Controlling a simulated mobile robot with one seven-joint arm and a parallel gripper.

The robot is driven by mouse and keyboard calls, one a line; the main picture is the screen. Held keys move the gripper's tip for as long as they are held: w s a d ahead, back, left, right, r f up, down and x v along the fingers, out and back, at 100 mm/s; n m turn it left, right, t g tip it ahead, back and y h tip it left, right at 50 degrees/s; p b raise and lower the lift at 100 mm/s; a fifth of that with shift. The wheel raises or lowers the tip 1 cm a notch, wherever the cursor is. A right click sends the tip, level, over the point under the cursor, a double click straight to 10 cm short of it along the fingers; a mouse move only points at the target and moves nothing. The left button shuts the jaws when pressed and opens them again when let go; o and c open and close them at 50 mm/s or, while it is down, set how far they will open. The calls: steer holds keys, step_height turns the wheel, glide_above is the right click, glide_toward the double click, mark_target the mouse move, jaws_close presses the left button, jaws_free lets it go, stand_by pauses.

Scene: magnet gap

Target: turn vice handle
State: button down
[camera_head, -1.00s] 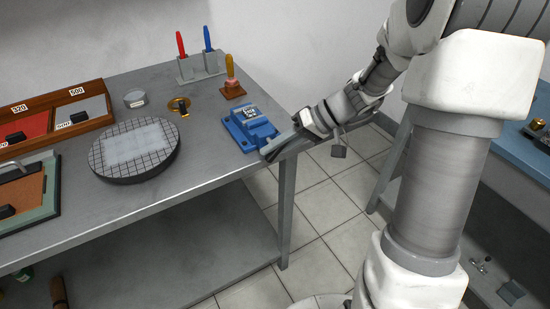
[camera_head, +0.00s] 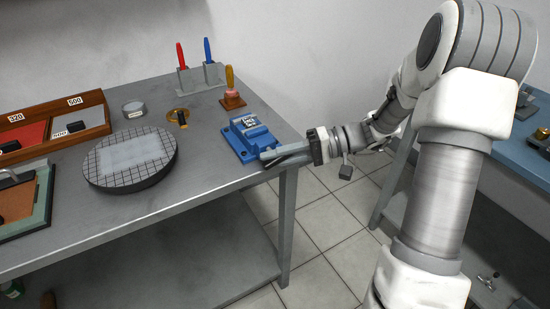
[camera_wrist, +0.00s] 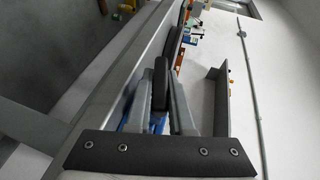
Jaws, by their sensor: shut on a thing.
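The small blue vice (camera_head: 246,141) sits at the right end of the grey workbench (camera_head: 210,185), with a pale metal piece on its top. My gripper (camera_head: 270,156) reaches in from the right at the vice's near right end, with its fingers nearly level. In the wrist view, a dark, rounded vice handle (camera_wrist: 160,82) stands between the two grey fingers, and the gripper (camera_wrist: 162,100) is shut on it. A sliver of blue vice (camera_wrist: 126,113) shows beside the left finger. In the head view the fingers hide the handle.
A round gridded plate (camera_head: 108,180) lies left of the vice. Behind the vice are a yellow-handled tool on a wooden base (camera_head: 232,98) and a grey holder (camera_head: 200,79) with red and blue handles. A blue-topped bench (camera_head: 525,140) stands at right.

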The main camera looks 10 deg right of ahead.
stand_by(0.3)
steer(key=c, duration=0.8)
jaws_free()
steer(key=shift+d, duration=0.1)
steer(key=p+v, duration=0.3)
steer(key=v, duration=1.4)
steer(key=shift+d+r, duration=0.1)
